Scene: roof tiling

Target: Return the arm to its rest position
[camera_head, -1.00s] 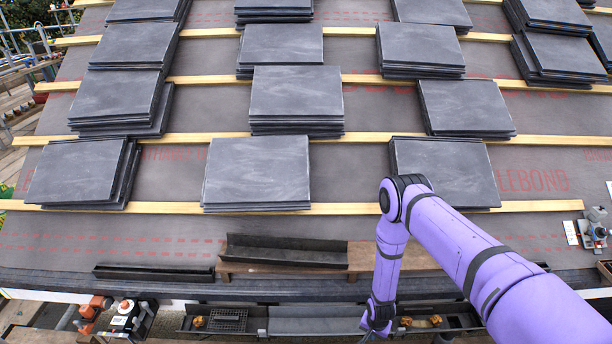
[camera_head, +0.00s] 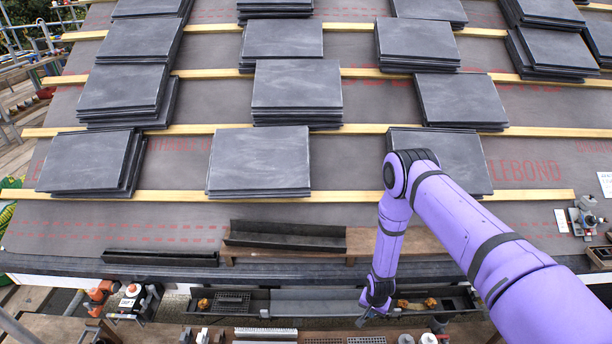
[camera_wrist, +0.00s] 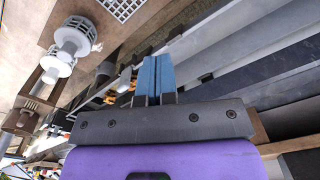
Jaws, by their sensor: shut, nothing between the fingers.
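My purple arm (camera_head: 465,225) reaches in from the lower right in the head view, bent at the elbow with its forearm hanging down. My gripper (camera_head: 370,318) hangs at the lower end of the forearm, below the roof edge and in front of the gutter area. In the wrist view my gripper (camera_wrist: 155,62) shows two blue fingers pressed together with nothing between them. The head view shows the gripper only small and dark.
Several stacks of grey slates (camera_head: 260,160) lie on the roof along wooden battens (camera_head: 350,196). A black gutter piece (camera_head: 287,234) lies on a wooden board by the roof edge. Below are a trough (camera_head: 310,302) and an orange tool (camera_head: 101,291). A white fitting (camera_wrist: 75,35) shows at left in the wrist view.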

